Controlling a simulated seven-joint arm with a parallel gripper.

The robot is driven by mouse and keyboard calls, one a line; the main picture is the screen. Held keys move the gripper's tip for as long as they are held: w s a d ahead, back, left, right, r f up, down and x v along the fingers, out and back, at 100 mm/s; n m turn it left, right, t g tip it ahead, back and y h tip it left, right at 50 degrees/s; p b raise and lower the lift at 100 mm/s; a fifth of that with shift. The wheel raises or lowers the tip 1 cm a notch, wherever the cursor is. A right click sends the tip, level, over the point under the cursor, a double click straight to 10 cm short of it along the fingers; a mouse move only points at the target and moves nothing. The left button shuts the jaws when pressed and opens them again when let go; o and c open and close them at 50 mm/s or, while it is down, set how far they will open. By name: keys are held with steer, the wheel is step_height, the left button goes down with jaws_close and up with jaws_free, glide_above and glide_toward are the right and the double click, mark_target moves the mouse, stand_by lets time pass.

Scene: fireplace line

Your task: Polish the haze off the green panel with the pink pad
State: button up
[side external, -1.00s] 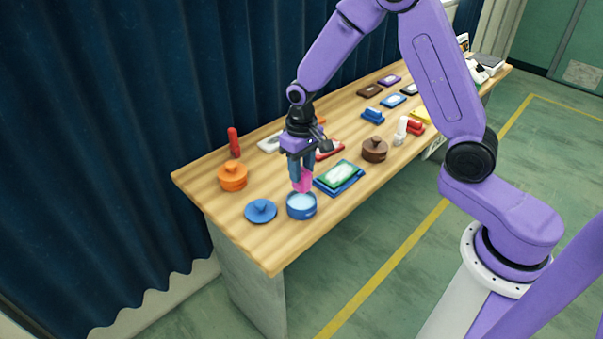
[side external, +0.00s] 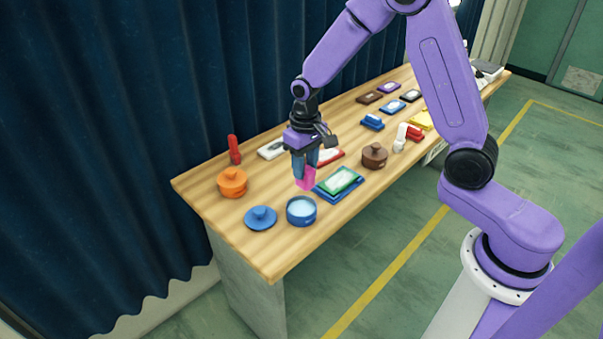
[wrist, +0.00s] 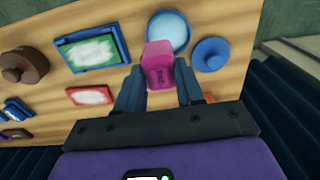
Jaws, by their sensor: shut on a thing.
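The green panel (side external: 341,179) has a white haze patch over its middle and lies on a blue base; it also shows in the wrist view (wrist: 117,57). My gripper (side external: 305,171) is shut on the pink pad (side external: 306,179) and holds it above the table, just left of the green panel. In the wrist view the pink pad (wrist: 158,65) sits between the two fingers, with faint lettering on its face. The open blue pot (side external: 301,211), with pale contents, is just in front of the pad, and its blue lid (side external: 260,217) lies on the table to its left.
An orange lidded pot (side external: 232,182) and a red upright object (side external: 234,149) stand at the left. A brown lidded pot (side external: 374,155) is right of the green panel. A red-framed panel (side external: 329,155) lies behind it. The table's front left corner is bare.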

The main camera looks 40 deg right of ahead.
steer(key=d, duration=0.9)
steer(key=shift+w+d+f, duration=0.1)
steer(key=shift+f, duration=1.75)
steer(key=shift+w+d+f, duration=0.1)
steer(key=shift+f, duration=1.7)
steer(key=shift+d, duration=0.3)
jaws_close()
steer(key=shift+d+f, duration=0.15)
steer(key=shift+d, duration=5.2)
steer(key=shift+a, duration=5.5)
steer(key=shift+w+a, duration=0.2)
steer(key=shift+w+d, duration=0.15)
steer(key=shift+d, duration=5.65)
steer(key=shift+a, duration=5.85)
step_height(320, 180, up, 8)
